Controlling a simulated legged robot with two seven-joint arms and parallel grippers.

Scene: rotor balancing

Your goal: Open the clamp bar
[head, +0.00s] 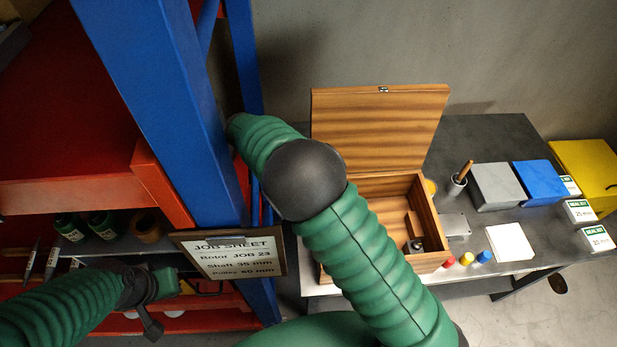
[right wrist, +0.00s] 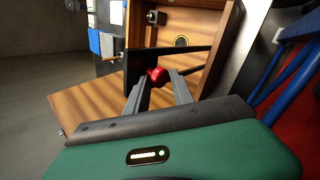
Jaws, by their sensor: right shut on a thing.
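In the right wrist view, a dark flat bar (right wrist: 190,55), which looks like the clamp bar, carries a round red knob (right wrist: 158,76). My right gripper (right wrist: 157,82) is shut on the red knob, with one grey finger on each side of it. The far end of the bar and what it is fixed to cannot be made out. In the head view my right arm reaches up behind the blue post, which hides its gripper and the bar. My left gripper (head: 150,300) is at the lower left, near the job sheet; its finger opening is unclear.
A blue post (head: 165,110) and red frame stand at left. A job sheet board (head: 230,255) hangs by the post. An open wooden box (head: 435,235) stands on the dark bench (head: 480,135), with grey and blue boxes (head: 540,183) and small coloured pieces beside it.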

